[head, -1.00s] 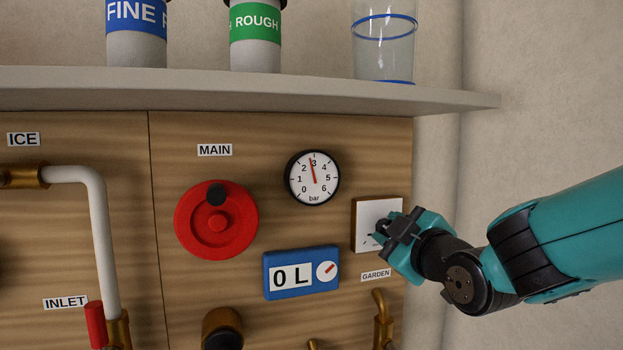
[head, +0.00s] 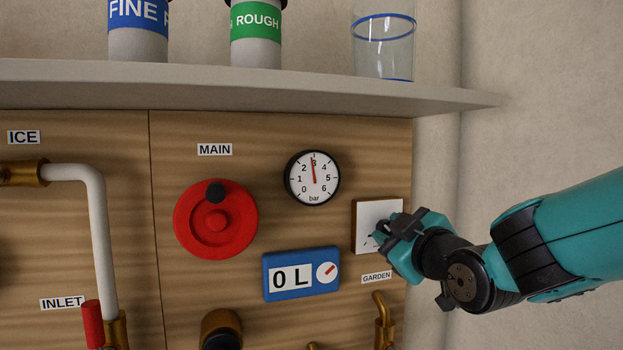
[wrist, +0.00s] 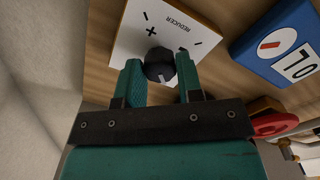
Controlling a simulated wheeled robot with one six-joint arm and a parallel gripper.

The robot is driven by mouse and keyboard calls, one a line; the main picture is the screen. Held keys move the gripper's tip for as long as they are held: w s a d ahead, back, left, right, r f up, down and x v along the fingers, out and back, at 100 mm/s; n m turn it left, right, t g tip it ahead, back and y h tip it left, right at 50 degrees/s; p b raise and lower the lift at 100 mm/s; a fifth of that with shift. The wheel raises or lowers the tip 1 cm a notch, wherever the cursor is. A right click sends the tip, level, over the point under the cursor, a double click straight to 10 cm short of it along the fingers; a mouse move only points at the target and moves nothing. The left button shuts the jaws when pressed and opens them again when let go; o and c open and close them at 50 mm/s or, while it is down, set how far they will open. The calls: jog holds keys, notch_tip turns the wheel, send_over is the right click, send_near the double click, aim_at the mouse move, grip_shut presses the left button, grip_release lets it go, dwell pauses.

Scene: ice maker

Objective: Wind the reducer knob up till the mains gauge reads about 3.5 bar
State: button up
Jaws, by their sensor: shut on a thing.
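The round mains gauge (head: 312,178) has a white face marked 0 to 6 bar. Its red needle points almost straight up, at about 3 or just under. My gripper (wrist: 158,78) is shut on the knob, one teal finger on each side. In the head view my gripper (head: 388,236) covers the knob and part of the white plate (head: 378,215).
A red MAIN wheel (head: 216,240) and a blue litre counter (head: 301,273) reading 0 L are left of my gripper. A brass garden tap (head: 383,320) is below. A shelf (head: 250,82) with containers runs above.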

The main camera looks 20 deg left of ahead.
jog(key=shift+f+m+b, duration=0.15)
jog(key=shift+m+b, duration=1.1)
jog(key=shift+m, duration=0.25)
jog(key=shift+m+b, duration=1.35)
jog(key=shift+m, duration=0.75)
dwell(0.5)
jog(key=o, duration=0.6)
jog(key=shift+s+d, duration=0.1)
jog(key=b+v, duration=0.3)
jog(key=v, duration=0.2)
jog(key=shift+s+d+b, duration=0.2)
jog(key=shift+s+b, duration=0.1)
